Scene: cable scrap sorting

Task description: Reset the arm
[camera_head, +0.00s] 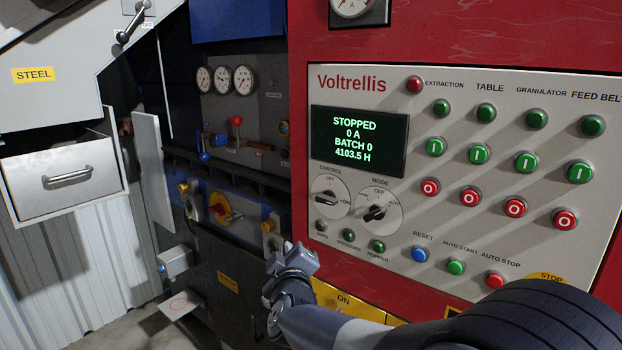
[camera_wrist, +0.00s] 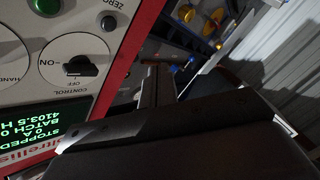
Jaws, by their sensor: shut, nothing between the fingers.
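My gripper (camera_head: 292,258) is shut and empty at the lower middle of the head view. My arm reaches in from the lower right, in front of the red cabinet's lower part. The gripper is left of and below the Voltrellis control panel (camera_head: 340,85). In the wrist view my gripper (camera_wrist: 158,70) points up the picture, with the CONTROL knob (camera_wrist: 80,67) to its left. It appears apart from the panel. The CONTROL knob also shows in the head view (camera_head: 327,197), beside the MODE knob (camera_head: 375,213). The display (camera_head: 358,140) reads STOPPED, 0 A, BATCH 0, 4103.5 H.
A dark machine with gauges (camera_head: 224,80), a red-yellow rotary switch (camera_head: 220,208) and small valves stands behind the gripper. A grey STEEL chute (camera_head: 60,110) with a handled drawer (camera_head: 65,182) is at the left. Several buttons fill the panel's right side. Floor shows at the lower left.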

